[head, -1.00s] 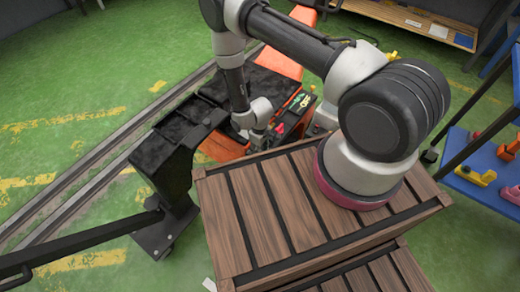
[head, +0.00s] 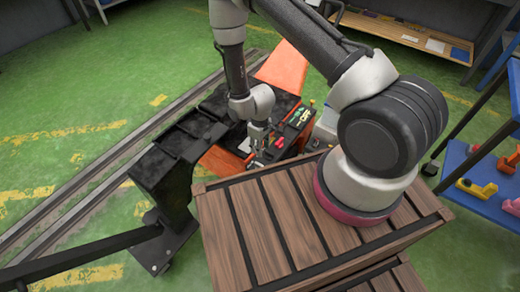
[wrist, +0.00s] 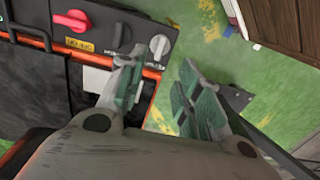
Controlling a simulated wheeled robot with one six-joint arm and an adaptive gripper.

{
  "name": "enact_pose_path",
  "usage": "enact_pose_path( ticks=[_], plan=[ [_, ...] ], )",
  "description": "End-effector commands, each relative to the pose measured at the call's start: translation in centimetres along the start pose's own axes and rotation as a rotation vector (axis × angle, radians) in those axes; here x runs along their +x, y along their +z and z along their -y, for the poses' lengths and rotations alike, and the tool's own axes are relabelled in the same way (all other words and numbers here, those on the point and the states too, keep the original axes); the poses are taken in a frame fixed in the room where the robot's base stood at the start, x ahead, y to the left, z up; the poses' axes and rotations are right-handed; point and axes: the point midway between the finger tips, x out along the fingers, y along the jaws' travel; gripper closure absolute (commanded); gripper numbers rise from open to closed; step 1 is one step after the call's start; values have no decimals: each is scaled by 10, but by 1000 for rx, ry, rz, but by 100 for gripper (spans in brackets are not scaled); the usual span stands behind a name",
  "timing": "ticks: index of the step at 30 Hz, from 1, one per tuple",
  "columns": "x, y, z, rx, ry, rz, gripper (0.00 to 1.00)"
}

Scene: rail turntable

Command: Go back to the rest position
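My gripper (head: 256,152) hangs at the end of my arm, above the edge of the orange and black machine and beside its control panel (head: 299,113). In the wrist view my gripper (wrist: 160,95) has its two fingers spread apart, with nothing between them. The control panel (wrist: 112,32) has a red rotary switch and a grey knob (wrist: 158,46). The grey knob lies just beyond the left finger, apart from it.
A wooden crate (head: 232,228) stands close on the right, under my arm's base. Rails (head: 92,167) cross the green floor on the left. A blue shelf (head: 492,196) with colored parts is at the right. A black railing (head: 88,246) is at front left.

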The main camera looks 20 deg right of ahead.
Motion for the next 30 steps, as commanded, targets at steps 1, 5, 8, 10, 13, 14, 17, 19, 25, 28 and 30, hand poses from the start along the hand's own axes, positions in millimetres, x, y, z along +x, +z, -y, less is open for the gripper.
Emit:
enact_pose_path(
  ticks=[1,5,8,10,13,14,17,19,25,28,30],
  plan=[
    [0,0,0,0,0,0,66],
    [0,0,0,0,0,0,66],
    [0,0,0,0,0,0,66],
    [0,0,0,0,0,0,66],
    [1,2,0,9,-2,7,66],
    [1,4,1,15,-5,19,66],
    [-1,24,7,41,-24,98,66],
    [-4,48,13,63,-43,181,66],
    [-69,91,22,138,-77,374,66],
    [-110,94,19,175,-80,400,66],
    [-141,96,15,203,-81,407,66]
  ],
)
